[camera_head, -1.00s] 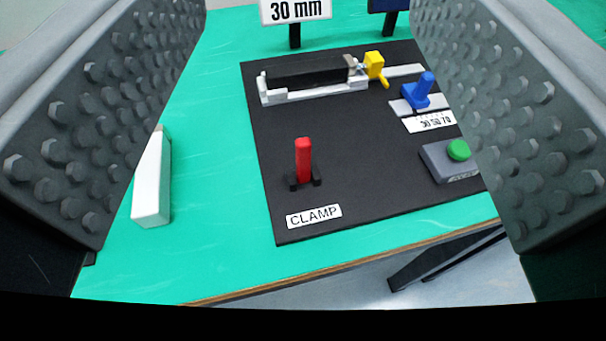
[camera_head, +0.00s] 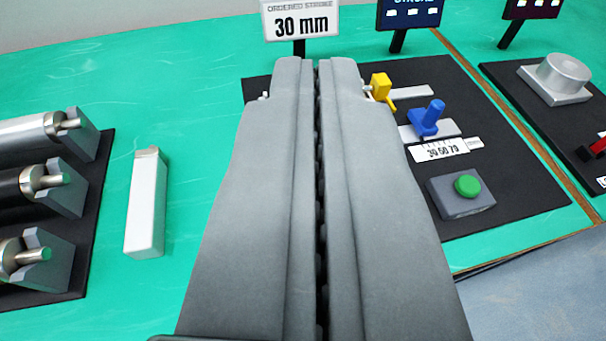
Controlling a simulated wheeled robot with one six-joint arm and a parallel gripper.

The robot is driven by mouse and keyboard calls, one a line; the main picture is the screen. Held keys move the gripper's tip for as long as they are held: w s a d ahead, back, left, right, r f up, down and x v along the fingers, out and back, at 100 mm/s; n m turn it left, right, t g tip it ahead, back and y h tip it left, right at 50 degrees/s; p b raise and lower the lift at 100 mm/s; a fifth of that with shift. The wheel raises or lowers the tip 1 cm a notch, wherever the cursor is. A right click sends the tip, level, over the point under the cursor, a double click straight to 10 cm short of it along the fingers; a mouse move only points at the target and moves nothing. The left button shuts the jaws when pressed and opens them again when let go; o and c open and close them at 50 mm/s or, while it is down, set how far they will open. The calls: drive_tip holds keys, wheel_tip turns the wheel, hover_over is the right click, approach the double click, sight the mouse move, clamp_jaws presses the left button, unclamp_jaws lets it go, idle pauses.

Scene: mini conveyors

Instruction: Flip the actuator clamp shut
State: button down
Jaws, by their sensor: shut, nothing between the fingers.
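My gripper (camera_head: 318,66) is shut and empty, and its two fingers fill the middle of the view, pointing away over the black board (camera_head: 515,170). The red clamp lever and its CLAMP label are hidden behind the fingers; a second ago the lever stood upright there. The black actuator in its grey cradle is also hidden, except for a small light tip at the left of the fingers. I cannot tell whether the fingers touch the lever.
On the board's right are a yellow part (camera_head: 381,86), a blue lever (camera_head: 430,117) and a green button (camera_head: 467,186). A white block (camera_head: 147,205) lies left. Several cylinders sit on a rack (camera_head: 88,225) farther left. A "30 mm" sign (camera_head: 301,20) stands behind.

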drive_tip(key=w+a+f+n+g, duration=0.1)
drive_tip(key=w+f+g, duration=0.3)
drive_tip(key=w+g, duration=0.5)
drive_tip(key=w+a+f+n+g, duration=0.1)
drive_tip(key=w+f+g, duration=0.4)
drive_tip(key=w+g, duration=0.4)
drive_tip(key=shift+w+a+n+h, duration=0.15)
drive_tip(key=shift+w+n+h, duration=0.2)
drive_tip(key=shift+w, duration=0.45)
drive_tip(key=shift+f, duration=0.1)
drive_tip(key=x, duration=0.9)
drive_tip(key=shift+s+f, duration=0.2)
drive_tip(key=shift+f, duration=0.05)
drive_tip(key=s, duration=0.2)
drive_tip(key=shift+s+d+f, duration=0.15)
drive_tip(key=shift+s+d, duration=0.2)
drive_tip(key=shift+d, duration=0.05)
drive_tip(key=shift+s+d, duration=0.2)
drive_tip(key=shift+s, duration=0.4)
